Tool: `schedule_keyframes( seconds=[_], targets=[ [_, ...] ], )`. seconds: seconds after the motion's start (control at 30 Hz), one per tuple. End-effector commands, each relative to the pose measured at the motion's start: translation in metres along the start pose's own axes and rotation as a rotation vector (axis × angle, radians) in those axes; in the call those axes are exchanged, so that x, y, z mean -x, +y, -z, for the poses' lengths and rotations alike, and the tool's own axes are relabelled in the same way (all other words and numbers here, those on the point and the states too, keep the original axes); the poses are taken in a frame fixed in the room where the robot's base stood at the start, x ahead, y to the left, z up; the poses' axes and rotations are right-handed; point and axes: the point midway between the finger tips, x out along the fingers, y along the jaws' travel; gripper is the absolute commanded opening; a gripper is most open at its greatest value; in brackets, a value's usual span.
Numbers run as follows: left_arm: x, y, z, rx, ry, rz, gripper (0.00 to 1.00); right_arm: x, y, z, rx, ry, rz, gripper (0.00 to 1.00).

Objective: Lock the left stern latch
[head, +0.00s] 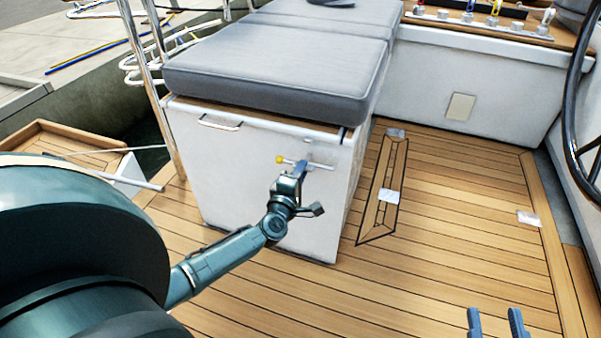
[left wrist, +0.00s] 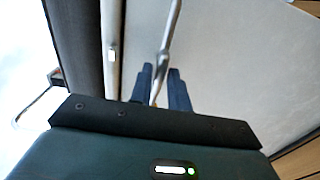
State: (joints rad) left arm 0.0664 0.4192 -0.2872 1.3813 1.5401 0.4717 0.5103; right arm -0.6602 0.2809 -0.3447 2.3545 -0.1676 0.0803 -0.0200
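The latch (head: 320,166) is a thin pale bar with a yellow knob (head: 279,159) at its left end. It sits on the white end face of the cushioned locker. My left gripper (head: 302,168) is at the bar, just right of the knob, and hides part of it. In the left wrist view, the bar (left wrist: 171,25) runs down between the two blue fingers (left wrist: 160,84), with a small gap seen beside it, so the fingers look open around it. Contact cannot be told. My right gripper (head: 496,322) is open and empty over the deck at bottom right.
The white locker (head: 230,180) carries a grey cushion (head: 270,75) that overhangs its top edge. A metal handle (head: 220,123) is on its upper left. A steering wheel (head: 575,110) stands at the right. The teak deck (head: 440,240) to the right is clear.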

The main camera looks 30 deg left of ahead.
Motion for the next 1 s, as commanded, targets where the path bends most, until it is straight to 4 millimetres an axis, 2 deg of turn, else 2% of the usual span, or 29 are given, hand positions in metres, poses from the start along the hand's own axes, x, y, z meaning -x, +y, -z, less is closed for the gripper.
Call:
schedule_keyframes(
  seconds=[0.03,0.2,0.77,1.0],
  targets=[
    [0.0001,-0.0001,0.0001,0.000,0.000,0.000,0.14,0.0000,0.0000,0.0000,0.000,0.000,0.000,0.36],
    [0.0002,-0.0001,0.0001,0.000,0.000,0.000,0.00,0.0000,0.0000,0.0000,0.001,0.000,0.000,0.36],
    [0.0004,-0.0005,0.0000,0.012,0.001,0.000,0.00,0.0000,-0.0001,-0.0004,0.001,0.000,0.000,0.36],
    [0.0009,-0.0019,-0.0001,0.103,0.002,0.002,0.00,0.0004,-0.0006,-0.0031,-0.005,-0.001,0.000,0.36]
  ],
)
